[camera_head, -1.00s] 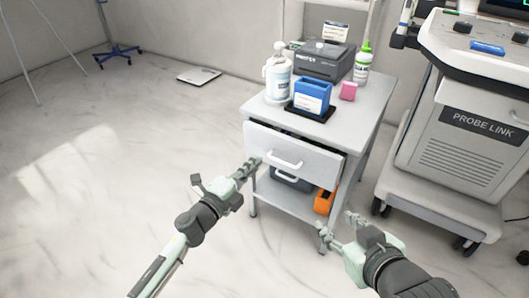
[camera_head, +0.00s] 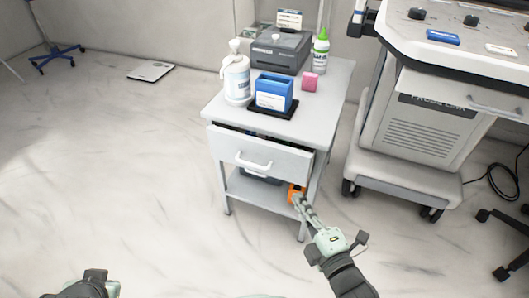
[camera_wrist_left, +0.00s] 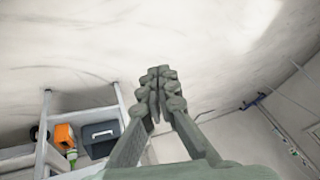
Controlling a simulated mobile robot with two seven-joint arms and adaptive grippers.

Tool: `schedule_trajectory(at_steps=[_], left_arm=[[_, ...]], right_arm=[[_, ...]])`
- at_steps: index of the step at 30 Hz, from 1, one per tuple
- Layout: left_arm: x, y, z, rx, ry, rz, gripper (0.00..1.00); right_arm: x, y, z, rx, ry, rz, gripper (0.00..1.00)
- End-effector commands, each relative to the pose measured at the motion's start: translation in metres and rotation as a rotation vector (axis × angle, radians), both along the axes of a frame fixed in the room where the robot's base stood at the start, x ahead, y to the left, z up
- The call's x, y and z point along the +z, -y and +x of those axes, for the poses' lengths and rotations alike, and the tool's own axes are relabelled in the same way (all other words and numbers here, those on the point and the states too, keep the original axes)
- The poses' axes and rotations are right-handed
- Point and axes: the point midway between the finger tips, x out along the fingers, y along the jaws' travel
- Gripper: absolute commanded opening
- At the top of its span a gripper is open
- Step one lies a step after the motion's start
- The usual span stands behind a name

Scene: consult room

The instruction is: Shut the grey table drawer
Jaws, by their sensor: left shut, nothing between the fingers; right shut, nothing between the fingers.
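The grey table drawer (camera_head: 285,158) is in the small grey table (camera_head: 320,112), mid-picture in the head view. It stands partly pulled out, with a dark gap behind its front. Its white handle (camera_head: 253,161) is free. My right gripper (camera_head: 298,203) is shut and empty, below the drawer's right end and in front of the orange item on the shelf. I cannot tell whether it touches anything. My left gripper's fingers (camera_wrist_left: 160,92) show shut and empty in the left wrist view, apart from the table; in the head view only its arm shows.
On the tabletop stand a pump bottle (camera_head: 237,80), a blue holder (camera_head: 273,93), a dark printer (camera_head: 281,50), a green-capped bottle (camera_head: 320,52) and a pink block (camera_head: 310,82). An orange item (camera_head: 295,190) is on the lower shelf. A wheeled machine (camera_head: 420,135) stands at right.

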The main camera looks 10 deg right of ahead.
Motion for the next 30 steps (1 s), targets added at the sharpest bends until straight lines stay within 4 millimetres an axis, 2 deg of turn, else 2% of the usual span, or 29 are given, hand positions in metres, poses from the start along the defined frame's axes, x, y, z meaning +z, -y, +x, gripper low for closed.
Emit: schedule_trajectory(at_steps=[1,3,6,11,23,30], left_arm=[[0.002,0.000,-0.021,0.029,-0.055,-0.031,0.00],[0.003,0.001,-0.040,0.055,-0.109,-0.059,0.00],[0.003,0.003,-0.051,0.071,-0.143,-0.076,0.00],[0.002,0.003,-0.051,0.071,-0.146,-0.077,0.00],[0.004,0.003,-0.051,0.069,-0.143,-0.074,0.00],[0.004,0.002,-0.051,0.069,-0.144,-0.074,0.00]], right_arm=[[-0.002,-0.002,-0.003,0.015,0.026,-0.047,0.00],[-0.003,-0.005,-0.006,0.029,0.057,-0.093,0.00],[-0.003,-0.008,-0.005,0.037,0.077,-0.121,0.00],[-0.001,-0.012,0.014,0.039,0.084,-0.122,0.00],[-0.001,-0.027,0.096,0.038,0.082,-0.121,0.00],[-0.002,-0.008,0.119,0.037,0.077,-0.121,0.00]])
